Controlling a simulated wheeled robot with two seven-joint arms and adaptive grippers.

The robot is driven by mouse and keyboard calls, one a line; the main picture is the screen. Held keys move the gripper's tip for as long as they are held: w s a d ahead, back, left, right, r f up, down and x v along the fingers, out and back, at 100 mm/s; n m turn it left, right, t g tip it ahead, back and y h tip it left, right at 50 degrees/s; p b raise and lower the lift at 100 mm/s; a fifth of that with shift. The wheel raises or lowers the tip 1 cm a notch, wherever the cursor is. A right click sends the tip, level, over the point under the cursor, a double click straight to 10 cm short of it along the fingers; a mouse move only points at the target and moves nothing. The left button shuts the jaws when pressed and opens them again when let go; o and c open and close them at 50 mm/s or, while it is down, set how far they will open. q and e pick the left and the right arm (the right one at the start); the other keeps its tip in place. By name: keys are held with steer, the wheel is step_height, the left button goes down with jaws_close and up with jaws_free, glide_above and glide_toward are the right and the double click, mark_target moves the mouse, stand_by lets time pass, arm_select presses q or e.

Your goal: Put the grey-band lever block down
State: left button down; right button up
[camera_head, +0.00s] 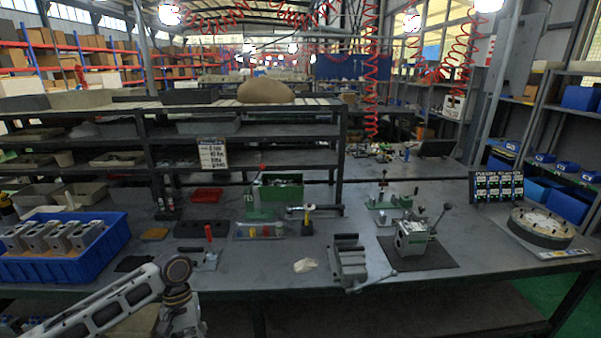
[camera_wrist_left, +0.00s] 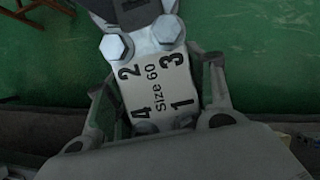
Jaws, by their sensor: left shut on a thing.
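In the left wrist view my left gripper (camera_wrist_left: 158,100) is shut on a pale grey block (camera_wrist_left: 155,80), with one finger on each side. I take it for the grey-band lever block, but no band shows clearly. Its light face reads "Size 60" with the numbers 1 to 4. Hex bolts and a dark part are at its far end, cut off by the top edge. In the head view my left arm (camera_head: 110,300) comes in at the lower left in front of the bench, and the held block cannot be made out. My right gripper is not in view.
On the bench (camera_head: 250,278), a blue crate (camera_head: 75,262) of metal blocks stands at left. A vise (camera_head: 350,265) is near the front edge. Another lever valve block (camera_head: 411,240) sits on a dark mat (camera_head: 450,256). A round fixture (camera_head: 541,228) is at right. Green floor (camera_wrist_left: 270,75) shows below the held block.

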arm_select(q)
steer(key=shift+m+y, duration=0.4)
steer(key=shift+m, duration=0.5)
steer(key=x, duration=0.5)
steer(key=shift+w+f, duration=0.1)
steer(key=shift+f, duration=0.35)
steer(key=shift+d+f, duration=0.35)
steer(key=shift+f, duration=0.3)
steer(key=shift+w+d+f+m, duration=0.3)
steer(key=shift+w+d, duration=0.05)
steer(key=shift+w, duration=0.05)
steer(key=shift+w+d, duration=0.35)
steer(key=shift+w, duration=0.05)
steer(key=w+d+r+m, duration=0.1)
steer(key=w+d+r, duration=0.2)
steer(key=w+r, duration=0.3)
steer(key=shift+w+d+r+y, duration=0.15)
steer(key=shift+w+r+y, duration=0.15)
steer(key=shift+w+r, duration=0.05)
steer(key=shift+s, duration=0.15)
